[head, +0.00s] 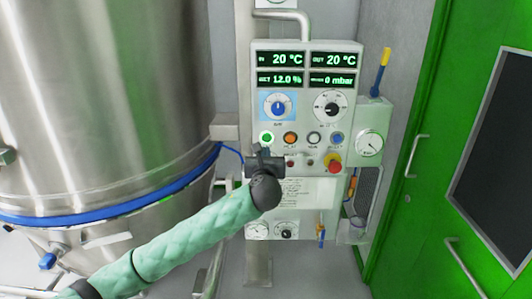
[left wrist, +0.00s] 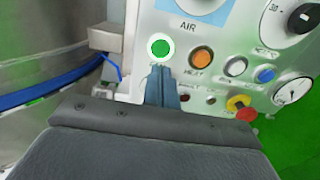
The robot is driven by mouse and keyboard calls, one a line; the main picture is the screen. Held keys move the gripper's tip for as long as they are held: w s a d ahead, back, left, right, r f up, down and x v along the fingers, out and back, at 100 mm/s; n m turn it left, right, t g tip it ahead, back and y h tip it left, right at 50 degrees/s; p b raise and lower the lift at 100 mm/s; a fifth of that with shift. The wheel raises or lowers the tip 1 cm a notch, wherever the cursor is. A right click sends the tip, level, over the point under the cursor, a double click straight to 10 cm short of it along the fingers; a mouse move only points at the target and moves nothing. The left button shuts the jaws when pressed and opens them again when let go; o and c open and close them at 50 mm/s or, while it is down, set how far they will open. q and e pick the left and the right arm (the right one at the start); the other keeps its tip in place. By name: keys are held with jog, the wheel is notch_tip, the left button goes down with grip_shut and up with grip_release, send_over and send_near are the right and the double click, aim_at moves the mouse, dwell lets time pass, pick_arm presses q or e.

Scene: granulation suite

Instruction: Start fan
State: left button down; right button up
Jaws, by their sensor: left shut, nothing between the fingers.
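The control panel (head: 304,100) stands upright with lit displays reading 20 °C, 20 °C, 12.0 % and 0 mbar. A green button with a white ring (head: 266,138) sits at the left of the button row, below the blue-backed AIR dial (head: 278,104). It also shows in the left wrist view, as the green button (left wrist: 160,48). My left gripper (head: 264,150) is shut and empty, its tips just below the green button. In the left wrist view the fingertips (left wrist: 160,70) point up at it; I cannot tell whether they touch. My right gripper is not in view.
Beside the green button are an orange HEAT button (head: 290,138), a white button (head: 314,138) and a blue button (head: 337,138). A red-and-yellow emergency stop (head: 333,162) is lower right. A large steel vessel (head: 110,90) stands left, a green door (head: 440,180) right.

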pick_arm(q)
jog(key=s+b, duration=0.1)
jog(key=s, duration=0.5)
jog(key=shift+b, duration=0.35)
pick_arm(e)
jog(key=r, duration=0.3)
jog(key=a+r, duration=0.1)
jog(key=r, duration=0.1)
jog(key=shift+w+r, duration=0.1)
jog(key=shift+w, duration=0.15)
pick_arm(q)
jog(key=shift+s, duration=0.1)
